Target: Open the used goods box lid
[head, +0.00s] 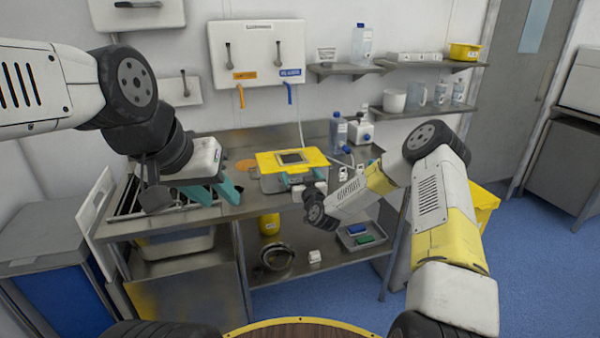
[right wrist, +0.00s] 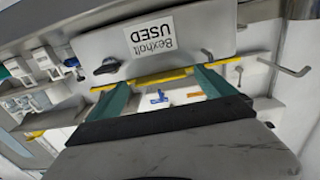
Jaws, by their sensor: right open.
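The used goods box (head: 270,186) stands on the steel counter, with a yellow lid (head: 265,161) with a dark-framed panel on top. The lid looks down on the box. In the right wrist view the picture is upside down; the box's grey front (right wrist: 205,35) carries a "Bexholt USED" label and a dark latch, and a yellow edge (right wrist: 155,78) runs across. My right gripper (head: 301,179) is open at the box's near side, its teal fingers either side of a stretch of that edge; contact is unclear. My left gripper (head: 213,193) is open and empty, left of the box.
Bottles (head: 338,130) stand on the counter behind right of the box. A rack (head: 130,198) is under my left arm. The lower shelf (head: 330,255) holds a yellow container, a round metal item and a tray. Wall shelves (head: 430,107) are at right.

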